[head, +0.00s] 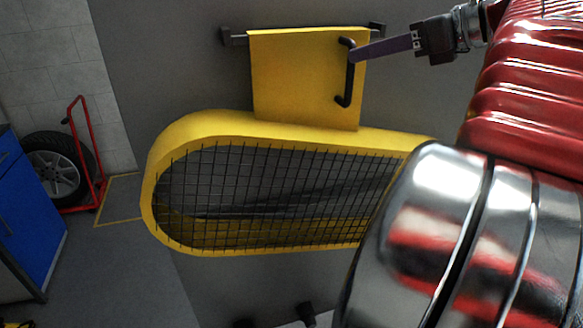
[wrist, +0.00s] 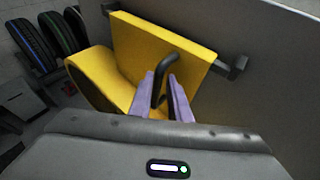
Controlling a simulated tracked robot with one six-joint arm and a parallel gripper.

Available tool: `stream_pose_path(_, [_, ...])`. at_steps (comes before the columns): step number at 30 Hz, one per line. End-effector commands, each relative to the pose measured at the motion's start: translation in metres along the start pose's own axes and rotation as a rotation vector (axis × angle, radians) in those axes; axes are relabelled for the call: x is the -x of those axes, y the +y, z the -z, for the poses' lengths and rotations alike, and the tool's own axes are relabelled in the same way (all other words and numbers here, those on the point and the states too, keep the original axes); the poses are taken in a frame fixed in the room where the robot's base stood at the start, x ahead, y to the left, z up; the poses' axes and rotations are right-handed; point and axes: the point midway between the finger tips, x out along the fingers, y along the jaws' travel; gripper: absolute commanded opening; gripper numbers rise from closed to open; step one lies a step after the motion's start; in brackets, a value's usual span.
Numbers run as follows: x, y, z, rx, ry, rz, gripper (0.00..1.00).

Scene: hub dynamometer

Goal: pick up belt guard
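The belt guard (head: 300,75) is a yellow part with a flat upper plate and a rounded, mesh-covered lower section. It hangs against a grey panel, and it also shows in the wrist view (wrist: 150,50). A black bar handle (head: 349,90) stands out from the right of its plate. My gripper (head: 356,54) has purple fingers, with its tips at the upper part of the handle. In the wrist view the handle (wrist: 168,60) runs between the two fingers, which look apart with a gap around it. Contact is unclear. The guard's lower right is hidden behind my arm.
Dark brackets (head: 230,38) stick out on both sides of the plate's top. A red hand truck (head: 85,150) with a wheel (head: 55,170) and a blue cabinet (head: 30,220) stand at the left. Open floor (head: 110,255) lies between them and the guard.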

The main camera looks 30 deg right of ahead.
Motion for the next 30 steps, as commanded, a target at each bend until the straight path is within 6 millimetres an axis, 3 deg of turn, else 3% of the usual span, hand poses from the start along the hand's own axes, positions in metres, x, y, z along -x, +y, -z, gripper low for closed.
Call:
stream_pose_path(11, [-0.041,0.002,0.004,0.0,0.001,-0.003,0.17])
stream_pose_path(28, [-0.043,0.001,0.004,0.0,0.0,-0.003,0.17])
stream_pose_path(30, [-0.043,0.002,0.004,0.0,0.0,-0.003,0.13])
